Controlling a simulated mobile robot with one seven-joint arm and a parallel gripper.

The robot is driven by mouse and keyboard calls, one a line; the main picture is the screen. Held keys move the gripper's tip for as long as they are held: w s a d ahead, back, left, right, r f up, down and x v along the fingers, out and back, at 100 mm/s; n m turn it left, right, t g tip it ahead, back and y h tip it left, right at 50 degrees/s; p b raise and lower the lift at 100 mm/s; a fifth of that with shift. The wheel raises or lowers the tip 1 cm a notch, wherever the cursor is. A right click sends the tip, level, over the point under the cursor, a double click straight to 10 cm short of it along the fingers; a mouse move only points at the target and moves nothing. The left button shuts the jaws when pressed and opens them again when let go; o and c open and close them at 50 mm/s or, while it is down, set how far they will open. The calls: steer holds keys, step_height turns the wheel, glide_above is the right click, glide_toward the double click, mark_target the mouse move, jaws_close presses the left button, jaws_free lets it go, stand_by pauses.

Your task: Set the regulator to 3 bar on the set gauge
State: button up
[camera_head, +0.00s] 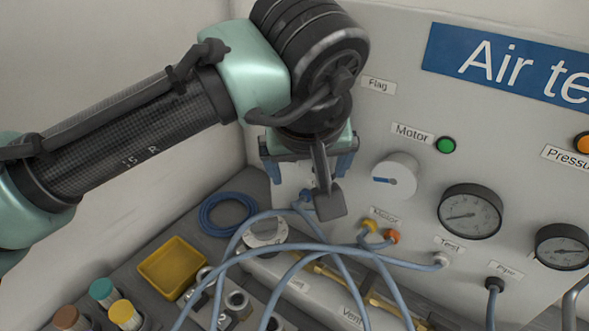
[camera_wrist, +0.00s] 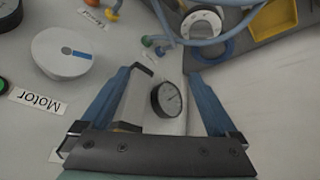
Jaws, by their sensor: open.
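My gripper (camera_head: 310,172) is open in front of the panel's left side. In the wrist view its two blue fingers (camera_wrist: 158,78) stand wide apart. Between them, beyond the tips, show a pale grey block (camera_wrist: 132,100), perhaps the regulator body, and a small black-rimmed gauge (camera_wrist: 169,99) with a white face, perhaps the set gauge. No contact with the fingers is visible. The gauge's needle is too small to read. In the head view my gripper and wrist hide this spot. No regulator knob can be made out for certain.
A white Motor dial (camera_head: 396,175) with a blue pointer is right of my gripper, beside a green lamp (camera_head: 445,145). Two larger gauges (camera_head: 470,211) (camera_head: 562,246) are farther right. Blue hoses (camera_head: 290,247) loop below my gripper. A yellow tray (camera_head: 172,267) lies lower left.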

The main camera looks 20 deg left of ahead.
steer(key=n+g+y, duration=0.1)
steer(key=n+g, duration=0.1)
glide_toward(264, 220)
steer(key=b+x, duration=0.1)
steer(key=x, duration=0.7)
steer(key=shift+w+f, duration=0.15)
steer(key=shift+f, duration=0.15)
steer(key=c, duration=1.4)
